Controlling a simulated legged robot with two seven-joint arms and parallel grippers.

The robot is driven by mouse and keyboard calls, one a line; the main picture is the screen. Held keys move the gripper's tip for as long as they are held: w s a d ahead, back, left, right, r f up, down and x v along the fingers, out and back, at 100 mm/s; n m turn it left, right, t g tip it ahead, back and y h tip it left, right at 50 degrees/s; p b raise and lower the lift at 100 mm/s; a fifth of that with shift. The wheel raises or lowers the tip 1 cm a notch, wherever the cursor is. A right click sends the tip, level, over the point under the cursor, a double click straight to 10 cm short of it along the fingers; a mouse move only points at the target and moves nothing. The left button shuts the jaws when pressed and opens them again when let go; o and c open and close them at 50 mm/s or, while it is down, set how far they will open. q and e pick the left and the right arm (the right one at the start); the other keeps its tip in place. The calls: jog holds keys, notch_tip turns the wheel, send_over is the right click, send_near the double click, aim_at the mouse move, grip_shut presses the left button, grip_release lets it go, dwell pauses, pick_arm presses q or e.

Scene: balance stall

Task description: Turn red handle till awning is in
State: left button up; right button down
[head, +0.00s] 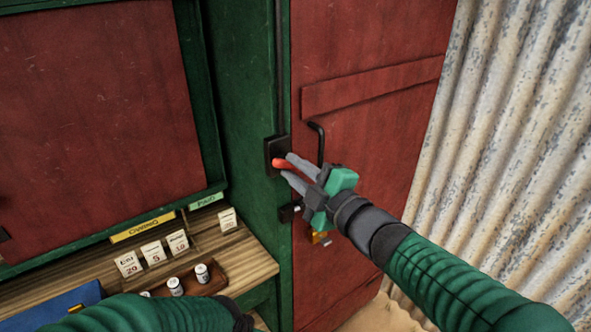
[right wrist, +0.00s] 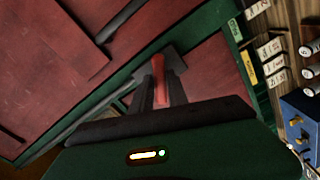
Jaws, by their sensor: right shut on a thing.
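The red handle (head: 281,163) sits on a dark mount (head: 271,154) on the green post (head: 251,107). My right gripper (head: 286,166) has its two grey fingers on either side of the handle and is shut on it. In the right wrist view the handle (right wrist: 159,68) shows between the fingers. My left arm enters along the bottom edge of the head view, and its gripper is not in view. I cannot tell the awning apart in these frames.
A red door (head: 372,40) with a black pull bar (head: 318,143) stands right of the post. Corrugated metal (head: 500,130) is at the right. A wooden counter (head: 245,262) at lower left bears price cards (head: 153,252), small white cylinders (head: 202,273) and a blue box (head: 60,308).

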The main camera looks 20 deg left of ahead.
jog(key=shift+s+a+f, duration=0.1)
jog(key=shift+f, duration=0.2)
dwell(0.4)
jog(key=c, duration=1.6)
grip_release()
jog(key=shift+o, duration=1.2)
jog(key=shift+r, duration=0.2)
